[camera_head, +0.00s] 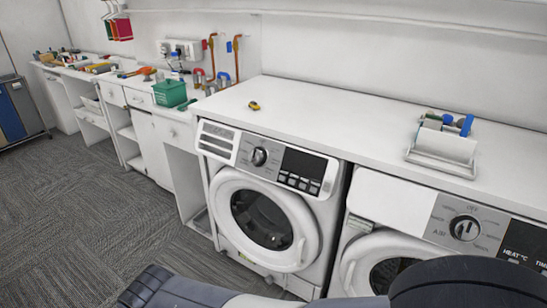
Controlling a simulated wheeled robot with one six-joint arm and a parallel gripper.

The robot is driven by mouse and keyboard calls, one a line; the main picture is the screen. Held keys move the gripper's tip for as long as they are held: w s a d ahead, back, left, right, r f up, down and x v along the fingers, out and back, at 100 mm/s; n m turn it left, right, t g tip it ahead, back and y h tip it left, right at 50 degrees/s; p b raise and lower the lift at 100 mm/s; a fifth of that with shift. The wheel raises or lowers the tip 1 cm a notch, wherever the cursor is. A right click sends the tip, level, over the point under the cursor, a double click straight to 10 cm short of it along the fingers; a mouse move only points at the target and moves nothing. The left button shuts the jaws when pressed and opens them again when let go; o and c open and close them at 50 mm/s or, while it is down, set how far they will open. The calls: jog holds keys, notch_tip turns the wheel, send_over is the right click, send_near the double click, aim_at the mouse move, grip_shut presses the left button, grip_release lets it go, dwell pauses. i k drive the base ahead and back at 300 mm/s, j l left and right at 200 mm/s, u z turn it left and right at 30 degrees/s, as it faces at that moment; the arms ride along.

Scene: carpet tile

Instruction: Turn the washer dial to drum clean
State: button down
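A white front-loading washer (222,220) stands under the counter at the middle of the view. The washer's round door (262,216) looks shut. Parts of my arm show along the bottom edge, below and in front of the machines. My gripper is not visible.
A second machine (386,197) stands to the right, with its own dial (464,228) and a panel reading "HEAT°C"; my arm partly covers it. Carpet (70,200) at left is clear.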

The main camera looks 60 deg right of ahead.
aim_at(255, 156)
jog(key=z, duration=1.6)
jog(key=i+l, duration=0.35)
jog(key=i+l+z, duration=0.15)
jog(key=i+l, duration=0.15)
jog(key=i, duration=0.15)
